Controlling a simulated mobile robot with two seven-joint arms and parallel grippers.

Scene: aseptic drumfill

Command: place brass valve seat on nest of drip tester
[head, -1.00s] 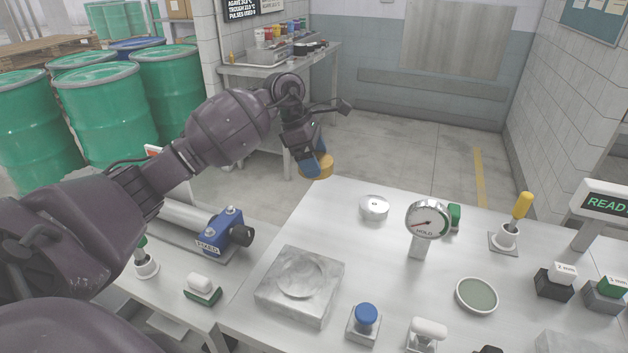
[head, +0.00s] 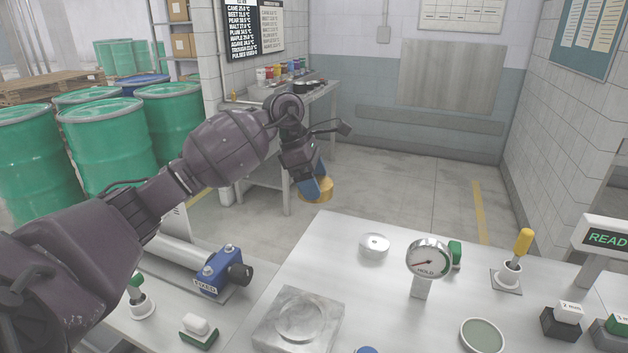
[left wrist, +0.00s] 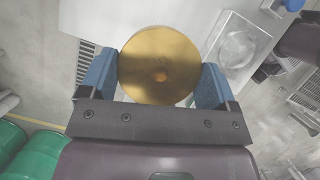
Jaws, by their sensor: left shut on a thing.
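The brass valve seat (left wrist: 160,65) is a round, golden disc held between the two blue fingers of my left gripper (left wrist: 157,85). In the head view the brass seat (head: 317,189) hangs below the left gripper (head: 314,184), beyond the bench's far left edge and above the floor. A dial gauge marked HOLD (head: 428,258) stands on the bench, with a round silver metal piece (head: 374,246) to its left. A grey block with a shallow round recess (head: 299,321) sits nearer; I cannot tell which of these is the nest. My right gripper is not in view.
A blue clamp-like fixture (head: 219,271) and a green-and-white switch (head: 199,330) are at the left. A yellow-handled lever (head: 521,245), a READY display (head: 606,237) and a round green-grey dish (head: 483,335) are at the right.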

